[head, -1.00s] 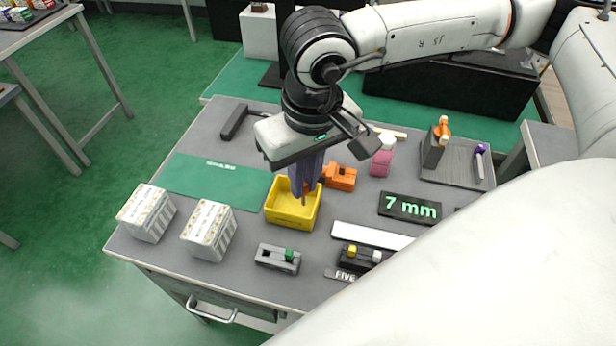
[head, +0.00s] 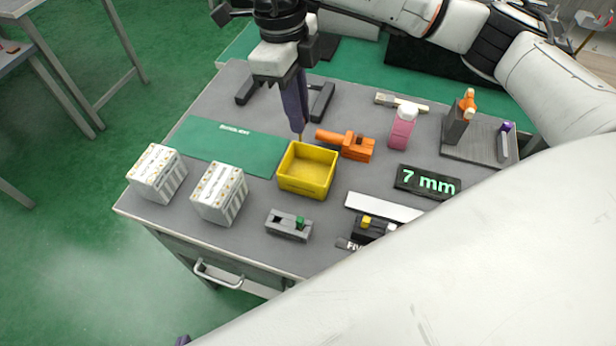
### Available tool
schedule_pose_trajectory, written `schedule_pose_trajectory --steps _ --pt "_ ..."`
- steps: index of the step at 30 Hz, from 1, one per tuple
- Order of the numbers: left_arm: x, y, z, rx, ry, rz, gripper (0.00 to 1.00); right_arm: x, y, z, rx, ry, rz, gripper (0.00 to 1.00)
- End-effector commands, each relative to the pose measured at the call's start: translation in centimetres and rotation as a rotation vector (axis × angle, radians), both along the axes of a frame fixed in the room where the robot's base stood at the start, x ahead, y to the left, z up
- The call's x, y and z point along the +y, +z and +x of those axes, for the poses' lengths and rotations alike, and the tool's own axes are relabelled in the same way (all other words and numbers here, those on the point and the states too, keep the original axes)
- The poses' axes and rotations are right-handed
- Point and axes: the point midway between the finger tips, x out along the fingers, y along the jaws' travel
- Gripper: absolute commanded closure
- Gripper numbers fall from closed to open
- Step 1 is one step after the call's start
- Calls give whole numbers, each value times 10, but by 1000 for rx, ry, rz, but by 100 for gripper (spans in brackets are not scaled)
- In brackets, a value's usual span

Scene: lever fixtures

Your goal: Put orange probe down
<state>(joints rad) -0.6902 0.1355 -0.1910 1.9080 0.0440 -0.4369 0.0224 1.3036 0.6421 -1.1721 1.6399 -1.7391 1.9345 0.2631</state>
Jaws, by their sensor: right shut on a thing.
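My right gripper (head: 298,125), with long dark purple fingers, points down just behind the yellow bin (head: 308,171). It is shut on a thin orange-brown piece, which looks like the orange probe (head: 301,137); only its tip shows below the fingers. I cannot tell whether the tip touches the bin's far rim or the table. The bin's visible inside is empty. A small dark purple tip at the bottom edge looks like my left gripper (head: 183,340); its jaws are cut off by the frame.
An orange tool (head: 346,144) lies right of the bin. Two white ribbed blocks (head: 157,173) stand left, by a green mat (head: 225,146). A grey slider fixture (head: 289,225) is in front. A pink bottle (head: 402,130) and grey tray (head: 478,146) stand right.

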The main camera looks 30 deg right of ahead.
Motion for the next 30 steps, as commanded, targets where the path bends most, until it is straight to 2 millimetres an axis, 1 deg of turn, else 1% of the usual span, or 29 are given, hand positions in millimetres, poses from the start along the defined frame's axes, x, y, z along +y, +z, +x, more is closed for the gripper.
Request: schedule_pose_trajectory --steps 1,3,9,12,15,18,23,26,30 --pt "0 -3 1 -1 0 0 100 -1 -6 2 4 -129 3 100" --pt "0 -4 2 -3 0 -1 100 -4 -10 5 3 -315 2 100" --pt "0 -8 5 -9 1 0 100 -12 -24 9 4 -831 0 100" --pt "0 -10 5 -10 0 0 100 -16 -31 10 4 -1063 -1 100" --pt "0 -12 5 -10 0 0 100 -20 -37 10 2 -1253 -1 100" --pt "0 -13 5 -10 0 0 100 -23 -42 9 1 -1393 -2 100" --pt "0 -13 5 -10 0 0 100 -25 -48 9 1 -1506 -3 100" --pt "0 -12 5 -10 1 -1 100 -25 -64 8 2 -1525 -6 100" --pt "0 -11 4 -8 1 0 100 -25 -90 8 2 -1524 -6 100"
